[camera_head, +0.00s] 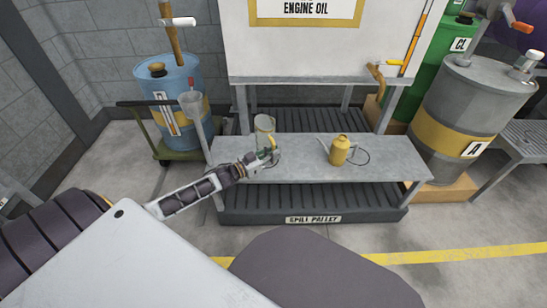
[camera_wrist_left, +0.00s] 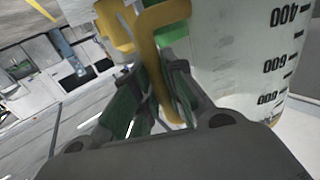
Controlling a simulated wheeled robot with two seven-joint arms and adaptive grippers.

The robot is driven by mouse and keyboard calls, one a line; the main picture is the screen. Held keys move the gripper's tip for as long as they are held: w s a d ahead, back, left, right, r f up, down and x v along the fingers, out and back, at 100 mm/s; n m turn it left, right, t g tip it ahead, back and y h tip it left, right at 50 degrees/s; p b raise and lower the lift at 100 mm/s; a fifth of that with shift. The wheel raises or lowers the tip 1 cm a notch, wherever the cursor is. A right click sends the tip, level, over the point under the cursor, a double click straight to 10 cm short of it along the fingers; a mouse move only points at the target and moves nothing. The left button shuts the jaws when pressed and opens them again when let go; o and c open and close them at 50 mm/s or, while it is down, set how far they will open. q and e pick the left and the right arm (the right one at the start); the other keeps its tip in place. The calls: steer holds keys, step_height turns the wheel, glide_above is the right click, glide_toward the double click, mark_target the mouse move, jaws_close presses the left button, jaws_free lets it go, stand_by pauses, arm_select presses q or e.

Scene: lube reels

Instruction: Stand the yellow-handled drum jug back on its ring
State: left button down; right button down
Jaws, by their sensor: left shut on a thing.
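The drum jug (camera_head: 264,124) is a clear, graduated vessel with a yellow handle. It stands out at the left part of the grey bench, at the end of my left arm. My left gripper (camera_head: 266,155) is shut on its handle. In the left wrist view the yellow handle (camera_wrist_left: 160,60) passes between the green-padded fingers (camera_wrist_left: 150,100), and the jug's clear wall with black marks (camera_wrist_left: 255,50) is at the right. I cannot tell whether the jug's base touches the bench. A thin dark ring (camera_head: 361,157) lies on the bench beside a yellow oil can.
The yellow oil can (camera_head: 339,151) stands at the middle right of the grey bench (camera_head: 300,170). A white tank (camera_head: 300,50) rises behind. A blue drum (camera_head: 172,85) is at the left, a grey drum (camera_head: 450,100) at the right. The bench's right end is clear.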

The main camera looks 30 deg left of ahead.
arm_select(q)
steer(key=shift+f, duration=0.45)
arm_select(e)
steer(key=shift+w+f, duration=0.1)
steer(key=shift+f, duration=0.1)
arm_select(q)
steer(key=shift+f, duration=0.1)
steer(key=c, duration=1.5)
jaws_free()
